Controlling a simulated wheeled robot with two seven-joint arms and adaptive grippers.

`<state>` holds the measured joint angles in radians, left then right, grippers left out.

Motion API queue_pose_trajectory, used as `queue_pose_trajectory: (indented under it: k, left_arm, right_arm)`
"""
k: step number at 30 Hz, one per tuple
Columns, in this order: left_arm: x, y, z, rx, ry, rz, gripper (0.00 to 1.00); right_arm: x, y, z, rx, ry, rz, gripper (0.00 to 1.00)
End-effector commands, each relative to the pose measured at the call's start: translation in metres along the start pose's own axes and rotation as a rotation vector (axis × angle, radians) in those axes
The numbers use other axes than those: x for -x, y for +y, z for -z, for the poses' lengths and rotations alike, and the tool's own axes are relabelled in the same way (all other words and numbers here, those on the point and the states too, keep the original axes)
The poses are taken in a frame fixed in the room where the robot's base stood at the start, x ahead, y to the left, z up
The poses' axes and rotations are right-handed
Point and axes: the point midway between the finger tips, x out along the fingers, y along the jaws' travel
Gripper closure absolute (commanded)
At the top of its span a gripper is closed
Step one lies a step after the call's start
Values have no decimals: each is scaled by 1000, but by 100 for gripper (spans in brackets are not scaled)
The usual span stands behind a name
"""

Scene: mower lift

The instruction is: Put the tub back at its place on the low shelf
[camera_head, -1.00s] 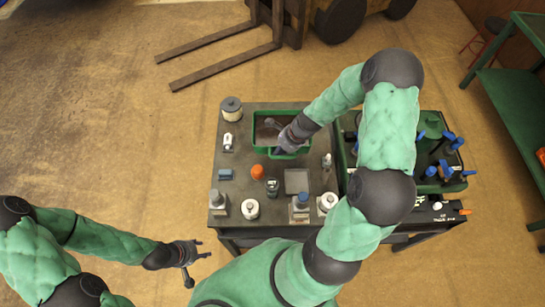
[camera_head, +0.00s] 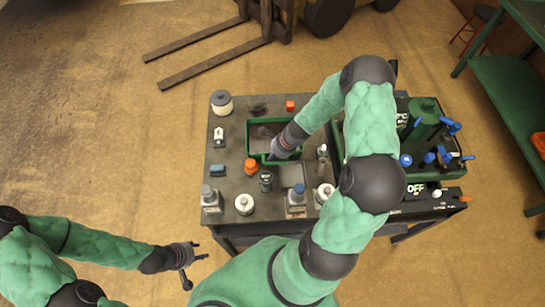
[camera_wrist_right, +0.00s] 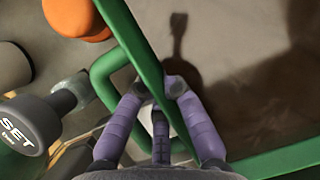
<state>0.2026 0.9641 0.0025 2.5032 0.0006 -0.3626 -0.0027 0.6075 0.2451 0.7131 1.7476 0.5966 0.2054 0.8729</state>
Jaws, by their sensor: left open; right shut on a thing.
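The tub is a green-rimmed, grey-brown open box (camera_head: 249,135) over the middle of the dark cart top in the head view. My right gripper (camera_head: 274,154) is shut on the tub's near side. In the right wrist view, its purple fingers (camera_wrist_right: 160,92) close at the green rim and loop handle (camera_wrist_right: 103,88), with the tub's bare inside to the right. I cannot tell how far the tub is off the cart top. My left gripper (camera_head: 198,262) is open and empty, left of the cart near my body. I cannot tell which shelf is the low shelf.
The cart top (camera_head: 228,180) holds a cream canister (camera_head: 221,102), an orange knob (camera_head: 250,166) and several small fittings around the tub. A green tray (camera_head: 440,172) with blue-handled tools stands at right. A green bench (camera_head: 500,90) is far right. Forklift forks (camera_head: 205,65) lie behind.

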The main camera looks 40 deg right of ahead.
Motion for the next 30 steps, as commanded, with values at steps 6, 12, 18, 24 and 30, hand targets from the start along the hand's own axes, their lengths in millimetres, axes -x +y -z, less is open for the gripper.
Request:
queue_pose_trajectory:
  k: [6, 12, 18, 24, 30]
  left_arm:
    - [-2, -1, 0, 0, 0, 0, 55]
    - [-2, -1, 0, 0, 0, 0, 55]
    - [-1, 0, 0, 0, 0, 0, 55]
    - [7, 3, 0, 0, 0, 0, 55]
    - [21, 8, -1, 0, 0, 0, 55]
  right_arm:
    - [-2, -1, 1, 1, 0, 2, 100]
    - [-2, 0, 1, 0, 0, 0, 82]
    - [-1, 0, 0, 0, 0, 0, 82]
    - [18, -2, -1, -2, 1, 5, 82]
    - [59, -2, -1, -2, 1, 5, 82]
